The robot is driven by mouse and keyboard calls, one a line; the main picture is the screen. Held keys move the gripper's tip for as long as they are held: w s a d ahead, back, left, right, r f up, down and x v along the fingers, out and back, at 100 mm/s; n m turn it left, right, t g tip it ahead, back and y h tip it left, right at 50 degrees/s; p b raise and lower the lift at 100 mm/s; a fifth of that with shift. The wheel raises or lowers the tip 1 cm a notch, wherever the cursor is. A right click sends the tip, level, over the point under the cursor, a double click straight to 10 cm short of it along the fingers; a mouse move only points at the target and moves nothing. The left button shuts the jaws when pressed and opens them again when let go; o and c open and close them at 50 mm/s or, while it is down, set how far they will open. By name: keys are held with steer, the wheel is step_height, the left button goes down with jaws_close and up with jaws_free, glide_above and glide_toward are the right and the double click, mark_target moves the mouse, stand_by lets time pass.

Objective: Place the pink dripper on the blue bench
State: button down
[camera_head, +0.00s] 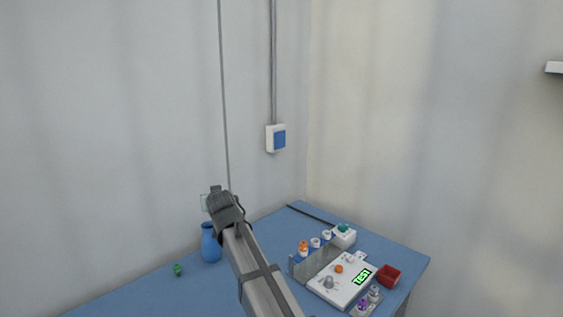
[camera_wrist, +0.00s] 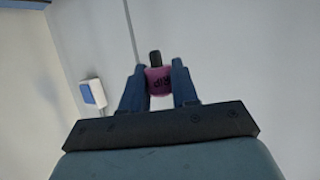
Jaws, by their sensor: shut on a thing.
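The pink dripper (camera_wrist: 160,82), with a dark tip and dark lettering, shows in the wrist view between the two fingers of my gripper (camera_wrist: 157,76). The fingers are shut on its sides, and it is held up with the wall behind it. In the head view my gripper is raised above the back of the blue bench (camera_head: 140,293), near the wall. The dripper cannot be made out there. The bench top fills the lower part of the head view, partly covered by my arm.
A blue vase (camera_head: 210,246) and a small green object (camera_head: 178,269) stand left of my arm. To the right are a white device (camera_head: 330,292) reading TEST, a red container (camera_head: 389,276), several small bottles and a white box (camera_head: 345,239). The left bench top is mostly clear.

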steer(key=d+f+m+h, duration=0.1)
steer(key=d+m+h, duration=0.1)
steer(key=d, duration=1.7)
steer(key=s+d+f+m+t+h, duration=0.1)
steer(key=d+h, duration=0.1)
steer(key=d, duration=1.7)
steer(key=shift+s+d+f+m, duration=0.2)
steer(key=shift+s+f+m, duration=0.05)
steer(key=shift+m, duration=0.15)
